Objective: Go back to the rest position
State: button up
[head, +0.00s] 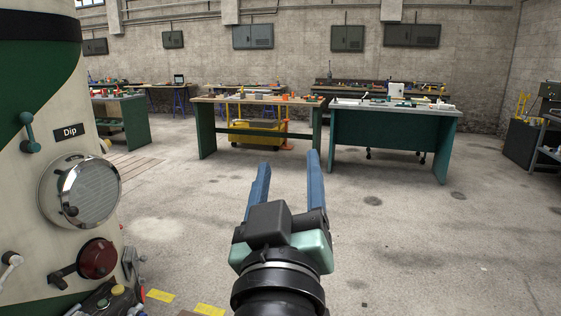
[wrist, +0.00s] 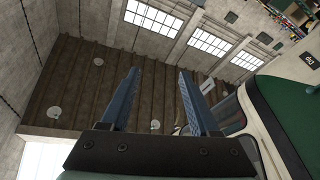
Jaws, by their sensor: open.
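My gripper (head: 288,172) is in the lower middle of the head view, with its two blue fingers spread apart and nothing between them. It points forward and up over open floor, clear of the workbenches. In the wrist view my gripper (wrist: 158,75) also shows its two fingers apart and empty. Beyond them are the ceiling and the high windows (wrist: 208,40).
A cream and green tram front (head: 70,130) with a round lamp (head: 85,190) stands close on the left. Workbenches (head: 258,101) (head: 395,106) stand farther back, with a yellow cart (head: 258,133) under one. The concrete floor on the right is clear.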

jog(key=s+r+m+t+p, duration=0.1)
jog(key=s+r+t+p, duration=0.2)
jog(key=r, duration=0.9)
jog(key=s+r+m+t+y+p, duration=0.1)
jog(key=s+r+m+t+p, duration=0.1)
jog(key=s+r+p, duration=0.3)
jog(key=s+a+r+t, duration=0.1)
jog(key=s+r, duration=0.2)
jog(key=r, duration=0.4)
jog(key=shift+s+p, duration=0.2)
jog(key=shift+p, duration=0.1)
jog(key=shift+d, duration=0.1)
jog(key=shift+c, duration=0.2)
